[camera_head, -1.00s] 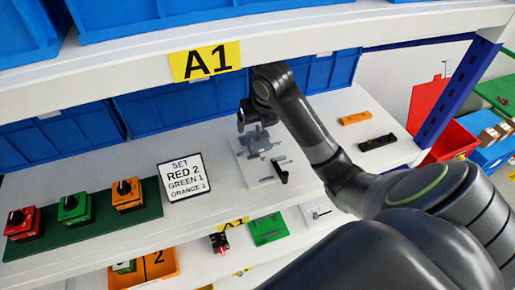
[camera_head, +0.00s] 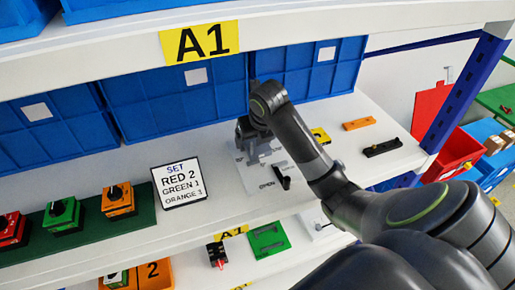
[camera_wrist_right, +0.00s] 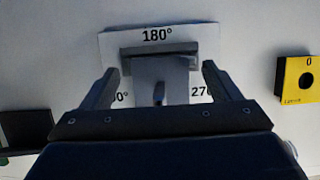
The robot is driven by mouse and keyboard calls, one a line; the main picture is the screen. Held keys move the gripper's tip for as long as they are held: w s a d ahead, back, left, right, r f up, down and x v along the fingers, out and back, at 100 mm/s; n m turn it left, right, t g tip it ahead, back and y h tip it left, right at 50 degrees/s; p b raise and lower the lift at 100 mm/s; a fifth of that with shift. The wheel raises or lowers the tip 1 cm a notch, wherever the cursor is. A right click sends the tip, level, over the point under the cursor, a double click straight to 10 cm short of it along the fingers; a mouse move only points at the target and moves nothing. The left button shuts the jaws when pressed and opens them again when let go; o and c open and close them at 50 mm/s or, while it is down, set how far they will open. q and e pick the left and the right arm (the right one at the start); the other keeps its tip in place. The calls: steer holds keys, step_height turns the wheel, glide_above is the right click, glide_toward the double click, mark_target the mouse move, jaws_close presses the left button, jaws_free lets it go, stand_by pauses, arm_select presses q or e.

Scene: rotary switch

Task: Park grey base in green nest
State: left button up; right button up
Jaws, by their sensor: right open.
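The grey base (camera_head: 267,156) stands on a white plate (camera_head: 250,178) marked with angles on the A1 shelf, partly hidden by my right gripper. My right gripper (camera_head: 256,140) is low over it. In the right wrist view the open fingers (camera_wrist_right: 159,70) are on either side of the grey base (camera_wrist_right: 178,78), with gaps visible. The green nest, a green plate with grey marks (camera_head: 268,239), appears to be on the shelf below. My left gripper is not in view.
The sign card (camera_head: 179,182) and switches (camera_head: 119,201) are left. Blue bins (camera_head: 185,100) line the back.

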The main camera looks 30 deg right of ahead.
steer(key=shift+c, duration=0.3)
steer(key=c, duration=1.1)
steer(key=shift+o, duration=0.2)
steer(key=shift+r, duration=0.15)
